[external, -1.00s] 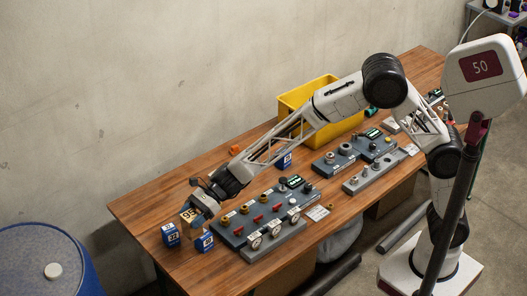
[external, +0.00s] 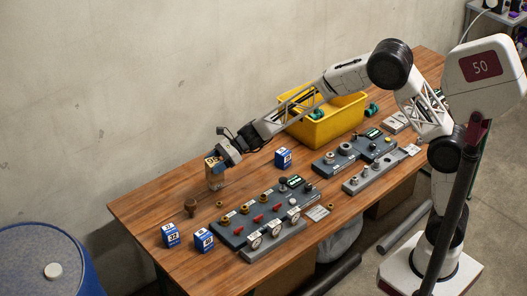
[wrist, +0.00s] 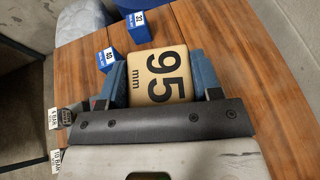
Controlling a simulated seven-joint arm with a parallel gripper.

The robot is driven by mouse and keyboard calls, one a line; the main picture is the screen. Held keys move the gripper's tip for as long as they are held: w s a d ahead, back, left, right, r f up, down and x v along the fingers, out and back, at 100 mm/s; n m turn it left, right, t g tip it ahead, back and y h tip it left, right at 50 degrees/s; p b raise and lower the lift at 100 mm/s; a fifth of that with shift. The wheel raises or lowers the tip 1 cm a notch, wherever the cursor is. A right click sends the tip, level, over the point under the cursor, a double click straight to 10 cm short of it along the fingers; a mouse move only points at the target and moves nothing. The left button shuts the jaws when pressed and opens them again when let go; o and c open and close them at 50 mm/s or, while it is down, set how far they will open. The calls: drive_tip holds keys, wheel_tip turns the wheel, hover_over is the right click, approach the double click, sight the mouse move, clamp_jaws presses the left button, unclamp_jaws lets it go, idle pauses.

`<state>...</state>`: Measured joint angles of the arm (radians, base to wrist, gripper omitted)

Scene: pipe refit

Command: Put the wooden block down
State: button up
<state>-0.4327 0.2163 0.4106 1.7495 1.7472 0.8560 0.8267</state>
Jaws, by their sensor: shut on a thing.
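The wooden block (wrist: 159,76), marked "95 mm", is between the two blue fingers of my gripper (wrist: 160,82) in the wrist view. My gripper (external: 217,166) is shut on it. In the external view the wooden block (external: 217,181) hangs below the fingers over the left part of the wooden table (external: 150,207). It is at or close above the tabletop; I cannot tell whether it touches.
Two blue boxes (external: 171,235) (external: 204,241) stand at the table's left end. Another blue box (external: 283,158) is right of my gripper. Grey valve panels (external: 262,215) and a yellow bin (external: 335,122) stand further right.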

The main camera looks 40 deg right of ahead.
drive_tip(key=w+d+m+t+h, duration=0.1)
drive_tip(key=w+d, duration=0.3)
drive_tip(key=d, duration=0.7)
drive_tip(key=w+d+m+t, duration=0.1)
drive_tip(key=w+d, duration=0.3)
drive_tip(key=d, duration=0.7)
wheel_tip(320, 180, down, 10)
drive_tip(key=shift+r, duration=0.15)
drive_tip(key=w+a, duration=0.2)
drive_tip(key=w, duration=0.5)
drive_tip(key=w+a+f, duration=0.1)
drive_tip(key=w+a, duration=0.1)
drive_tip(key=w, duration=0.6)
drive_tip(key=shift+a+f+t, duration=0.25)
drive_tip(key=shift+a+t, duration=0.05)
drive_tip(key=shift+a, duration=0.1)
drive_tip(key=shift+f, duration=1.75)
drive_tip(key=shift+f, duration=0.1)
